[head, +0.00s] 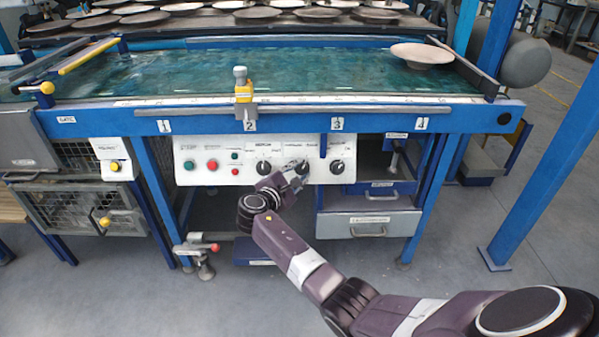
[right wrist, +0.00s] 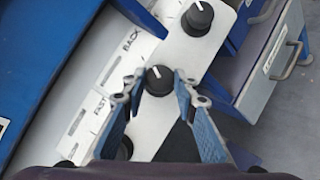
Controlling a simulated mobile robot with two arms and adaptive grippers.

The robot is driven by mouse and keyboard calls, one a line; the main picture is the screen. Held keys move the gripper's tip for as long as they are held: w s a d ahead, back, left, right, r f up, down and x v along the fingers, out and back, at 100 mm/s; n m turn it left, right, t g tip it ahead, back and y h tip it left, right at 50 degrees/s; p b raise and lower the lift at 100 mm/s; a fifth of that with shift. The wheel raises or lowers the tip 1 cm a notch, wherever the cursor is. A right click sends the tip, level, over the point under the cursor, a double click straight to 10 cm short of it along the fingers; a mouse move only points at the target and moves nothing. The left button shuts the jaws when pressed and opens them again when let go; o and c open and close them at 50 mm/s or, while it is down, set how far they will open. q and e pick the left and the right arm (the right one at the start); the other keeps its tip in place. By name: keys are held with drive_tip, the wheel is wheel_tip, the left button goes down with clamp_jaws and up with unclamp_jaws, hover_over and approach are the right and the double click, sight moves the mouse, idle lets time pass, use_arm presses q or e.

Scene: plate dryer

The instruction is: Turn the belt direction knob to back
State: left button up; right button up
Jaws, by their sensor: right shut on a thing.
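The white control panel (head: 222,148) is on the front of the blue belt machine and carries several black knobs. The middle knob (right wrist: 160,82) sits between the fingertips of my right gripper (right wrist: 158,88) in the right wrist view. A BACK label is printed beside it, and a white mark shows on the knob's face. In the head view my right gripper (head: 298,176) reaches this knob from below and partly hides it. The gripper is shut on the knob. My left gripper is out of view.
Another knob (head: 337,167) is close on the right, and one (head: 264,167) on the left. Green and red buttons (head: 212,164) are farther left. A grey drawer (head: 368,222) is below right. A yellow-and-grey fixture (head: 243,90) stands on the rail above.

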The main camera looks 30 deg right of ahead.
idle(0.3)
drive_tip(key=o, duration=1.1)
drive_tip(key=shift+s+a, duration=0.25)
drive_tip(key=shift+a, duration=0.15)
drive_tip(key=v, duration=1.1)
drive_tip(key=shift+r, duration=0.1)
